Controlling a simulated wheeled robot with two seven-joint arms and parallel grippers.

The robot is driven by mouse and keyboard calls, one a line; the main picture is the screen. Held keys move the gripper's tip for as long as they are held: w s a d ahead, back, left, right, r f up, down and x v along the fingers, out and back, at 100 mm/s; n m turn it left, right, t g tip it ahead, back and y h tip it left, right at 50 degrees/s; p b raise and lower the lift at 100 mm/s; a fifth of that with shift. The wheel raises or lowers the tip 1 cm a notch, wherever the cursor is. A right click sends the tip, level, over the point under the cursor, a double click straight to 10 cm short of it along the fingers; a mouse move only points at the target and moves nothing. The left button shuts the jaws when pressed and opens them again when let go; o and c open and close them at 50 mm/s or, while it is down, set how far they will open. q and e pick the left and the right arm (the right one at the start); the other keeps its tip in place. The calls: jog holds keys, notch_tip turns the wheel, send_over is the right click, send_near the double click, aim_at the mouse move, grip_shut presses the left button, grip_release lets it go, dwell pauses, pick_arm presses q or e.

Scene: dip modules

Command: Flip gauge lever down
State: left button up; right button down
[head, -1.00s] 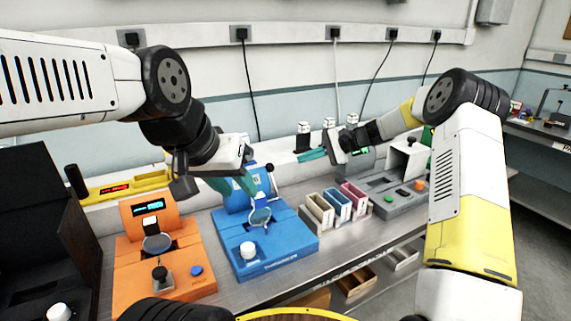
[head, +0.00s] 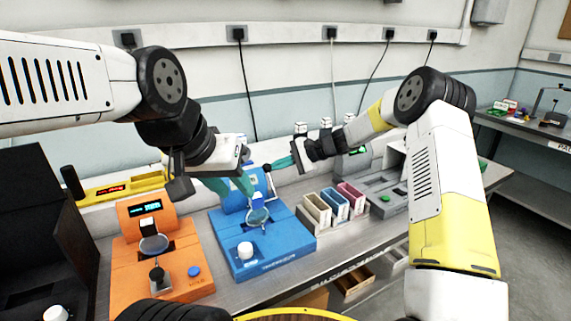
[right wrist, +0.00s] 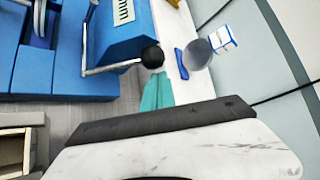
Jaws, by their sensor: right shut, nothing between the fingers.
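The blue gauge (head: 262,247) stands on the bench, with a display housing at its back. Its metal lever ends in a black ball knob (head: 267,168), which is raised at the housing's right side; the knob also shows in the right wrist view (right wrist: 152,56). My right gripper (head: 273,163) is shut and empty, its teal fingertips close beside the knob; they also show in the right wrist view (right wrist: 157,78). I cannot tell whether they touch it. My left gripper (head: 248,187) has teal fingers by the gauge's disc-shaped module (head: 258,217); their gap is not clear.
An orange device (head: 160,272) stands left of the gauge. Several small coloured bins (head: 317,210) and a grey device (head: 385,195) stand to the right. White-topped modules (head: 326,123) line the back. The bench front edge (head: 330,262) is clear.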

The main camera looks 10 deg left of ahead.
jog(key=shift+s+r, duration=0.15)
jog(key=shift+s, duration=0.15)
